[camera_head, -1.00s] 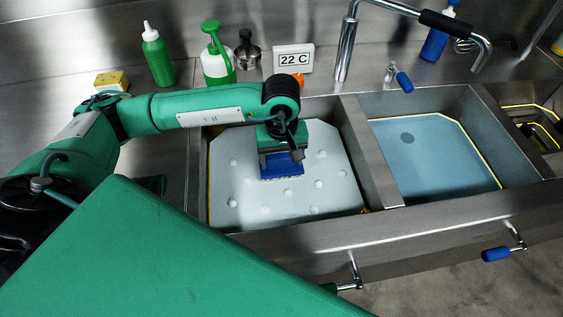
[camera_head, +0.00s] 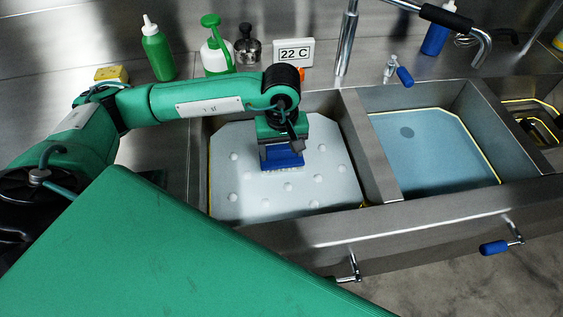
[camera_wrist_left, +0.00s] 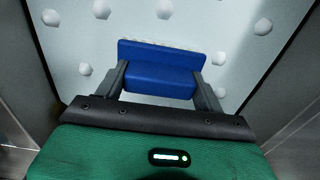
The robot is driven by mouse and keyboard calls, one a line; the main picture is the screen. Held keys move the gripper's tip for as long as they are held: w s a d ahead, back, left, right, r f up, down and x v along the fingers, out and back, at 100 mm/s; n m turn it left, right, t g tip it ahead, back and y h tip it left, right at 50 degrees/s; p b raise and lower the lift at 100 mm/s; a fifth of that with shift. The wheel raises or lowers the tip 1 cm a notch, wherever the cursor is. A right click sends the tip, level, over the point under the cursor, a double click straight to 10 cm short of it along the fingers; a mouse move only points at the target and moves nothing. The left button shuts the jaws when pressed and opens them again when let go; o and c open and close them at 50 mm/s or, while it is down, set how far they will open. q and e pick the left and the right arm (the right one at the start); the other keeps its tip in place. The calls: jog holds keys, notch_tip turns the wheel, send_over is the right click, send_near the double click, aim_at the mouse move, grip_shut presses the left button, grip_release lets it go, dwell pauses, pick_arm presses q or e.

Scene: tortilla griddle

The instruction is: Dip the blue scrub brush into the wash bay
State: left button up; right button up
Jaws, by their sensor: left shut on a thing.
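The blue scrub brush (camera_head: 283,160) is over the left sink basin, with its pale bristles facing down. My left gripper (camera_head: 282,150) is shut on it. In the left wrist view the brush (camera_wrist_left: 160,72) sits between the two grey fingers of the gripper (camera_wrist_left: 158,82). The left basin, which looks like the wash bay (camera_head: 235,190), has a whitish surface with several pale bumps. I cannot tell whether the bristles touch that surface. My right gripper is not in view.
A second basin (camera_head: 440,150) with bluish water lies to the right, past a steel divider (camera_head: 370,150). A faucet (camera_head: 348,45) stands behind. A green bottle (camera_head: 157,50), a spray bottle (camera_head: 217,50) and a 22 C display (camera_head: 293,53) stand along the back ledge.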

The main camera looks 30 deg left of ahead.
pick_arm(q)
jog(key=shift+r+p, duration=2.05)
jog(key=shift+r, duration=3.3)
